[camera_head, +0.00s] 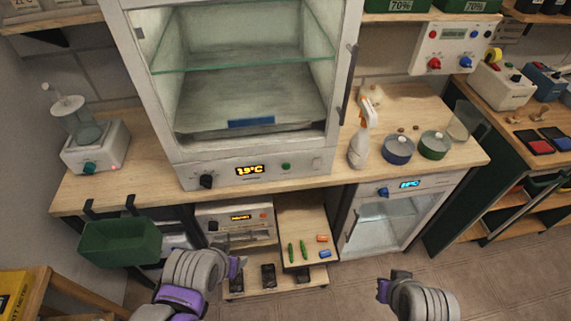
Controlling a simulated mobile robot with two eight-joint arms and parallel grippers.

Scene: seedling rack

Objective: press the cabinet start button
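The white cabinet (222,176) stands on the wooden bench, with its chamber facing me and a glass shelf inside. Its lower front panel has a black knob (206,181), an orange display (249,170) reading about 19°C, and a small green button (286,167) right of the display. I cannot read a label on the button. My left gripper (236,262) is low in front of the bench, below and left of the button. My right gripper (385,286) is low on the right. Both are apart from the cabinet, and their finger openings are unclear.
A spray bottle (360,146) and two round tubs, blue (398,150) and green (434,146), stand right of the cabinet. A green bin (120,241) hangs at the bench's left front. A pull-out shelf (303,222) holds small coloured items below the cabinet.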

